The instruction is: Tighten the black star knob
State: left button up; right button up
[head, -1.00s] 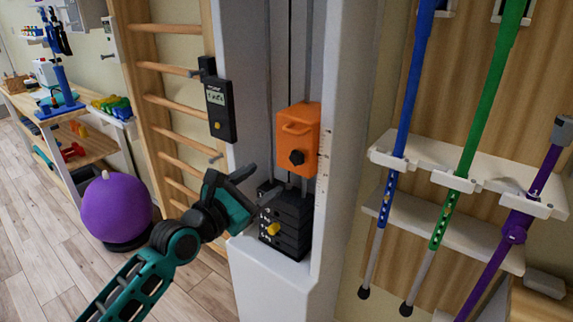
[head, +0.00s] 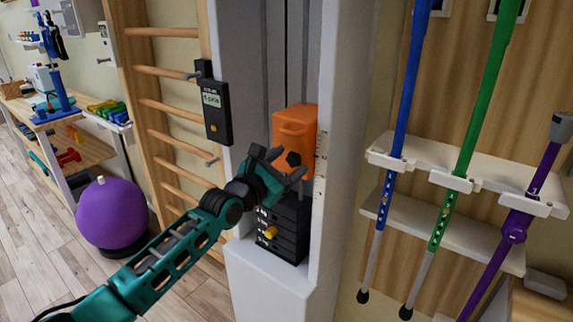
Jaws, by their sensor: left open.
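The black star knob (head: 292,159) is on the front of an orange block (head: 296,124) in the white column. The block has a handle above the knob. My left gripper (head: 287,166) is open, with its fingertips just in front of the knob and its lower edge. The fingers partly overlap the knob in the picture, so I cannot tell if they touch it. My right gripper is not in view.
Below the block is a black weight stack (head: 289,228) with a yellow pin (head: 270,232). A black display unit (head: 215,108) hangs left of the column (head: 347,80). Blue, green and purple poles stand in a white rack (head: 470,162) at right. A purple ball (head: 112,212) sits at left.

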pick_arm(q)
jog(key=shift+c, duration=0.3)
jog(key=c, duration=1)
jog(key=shift+m, duration=0.4)
